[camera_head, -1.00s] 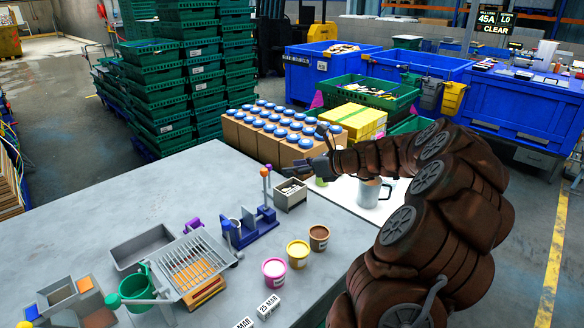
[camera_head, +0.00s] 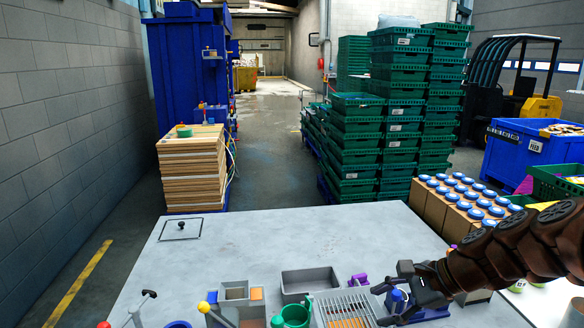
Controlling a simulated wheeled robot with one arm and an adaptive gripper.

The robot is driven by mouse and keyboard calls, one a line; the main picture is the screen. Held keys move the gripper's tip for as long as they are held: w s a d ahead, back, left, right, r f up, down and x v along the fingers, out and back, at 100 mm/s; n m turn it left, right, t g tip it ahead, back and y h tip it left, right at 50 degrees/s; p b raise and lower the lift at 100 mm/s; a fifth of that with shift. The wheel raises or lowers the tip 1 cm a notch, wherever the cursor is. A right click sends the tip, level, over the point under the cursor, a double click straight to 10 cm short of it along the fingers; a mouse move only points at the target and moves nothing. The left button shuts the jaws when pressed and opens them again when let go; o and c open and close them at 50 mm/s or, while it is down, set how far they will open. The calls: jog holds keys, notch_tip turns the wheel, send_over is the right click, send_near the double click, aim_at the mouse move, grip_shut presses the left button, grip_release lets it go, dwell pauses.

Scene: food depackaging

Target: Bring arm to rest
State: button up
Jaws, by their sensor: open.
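My brown, sleeved arm (camera_head: 510,250) comes in from the right edge and reaches left over the near right part of the grey table (camera_head: 290,235). At its end my dark gripper (camera_head: 381,304) is open, and I see nothing held between its fingers. It is over or beside the blue stand (camera_head: 398,299) and right of the tray with the metal grill (camera_head: 345,308). The gripper hides part of the blue stand. I cannot tell its height above the table.
A grey tray (camera_head: 310,282), green cup (camera_head: 291,315) and small sorting box (camera_head: 236,293) line the near edge. The table's far middle is clear. Blue-capped containers (camera_head: 465,204) stand right, stacked green crates (camera_head: 395,120) behind, and a wooden stack (camera_head: 192,170) behind left.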

jog(key=s+a+f+n+g+h, duration=0.25)
jog(key=s+n, duration=0.35)
jog(key=s, duration=0.4)
jog(key=s+a+f+n+g+h, duration=0.25)
jog(key=s+n, duration=0.35)
jog(key=s, duration=0.3)
jog(key=s+d+n+h, duration=0.2)
jog(key=s+d+n, duration=0.2)
jog(key=s, duration=0.3)
jog(key=shift+s+d+f+h, duration=0.25)
jog(key=shift+s+f+h, duration=0.05)
jog(key=shift+h, duration=0.1)
